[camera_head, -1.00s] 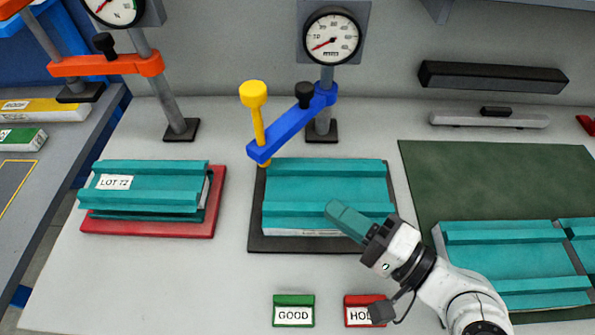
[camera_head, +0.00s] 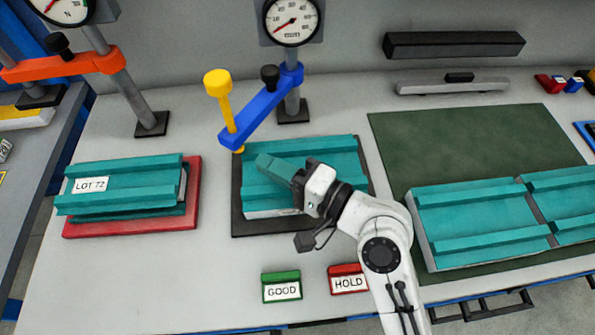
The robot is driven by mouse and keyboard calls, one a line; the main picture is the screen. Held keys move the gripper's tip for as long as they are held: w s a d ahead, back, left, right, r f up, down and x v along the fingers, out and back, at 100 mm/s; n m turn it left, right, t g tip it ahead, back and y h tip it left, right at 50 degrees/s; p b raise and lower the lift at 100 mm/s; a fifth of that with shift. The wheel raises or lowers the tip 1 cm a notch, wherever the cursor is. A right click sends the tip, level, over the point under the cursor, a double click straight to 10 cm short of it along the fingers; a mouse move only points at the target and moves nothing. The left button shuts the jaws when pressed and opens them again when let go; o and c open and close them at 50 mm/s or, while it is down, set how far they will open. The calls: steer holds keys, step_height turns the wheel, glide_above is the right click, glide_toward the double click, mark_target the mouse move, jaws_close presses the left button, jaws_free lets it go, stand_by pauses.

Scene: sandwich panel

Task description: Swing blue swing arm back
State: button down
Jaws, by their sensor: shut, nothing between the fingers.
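The blue swing arm (camera_head: 262,107) is mounted on a grey post under a round gauge (camera_head: 291,20). It reaches forward and left, with a yellow-knobbed rod (camera_head: 220,93) at its free end. The rod's foot is at the back left corner of a teal ribbed panel (camera_head: 337,148), which lies on a black base (camera_head: 237,212). My gripper (camera_head: 262,161) is shut and empty. Whether the fingers touch the panel is hard to tell.
An orange arm (camera_head: 70,64) stands at the left, behind stacked panels marked LOT 72 on a red base (camera_head: 192,208). More teal panels (camera_head: 475,200) lie on a green mat (camera_head: 440,135) at the right. GOOD (camera_head: 282,287) and HOLD (camera_head: 347,279) blocks sit in front.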

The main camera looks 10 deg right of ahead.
mark_target(234, 147)
steer(key=shift+p+x, duration=0.45)
steer(key=shift+x, duration=2.05)
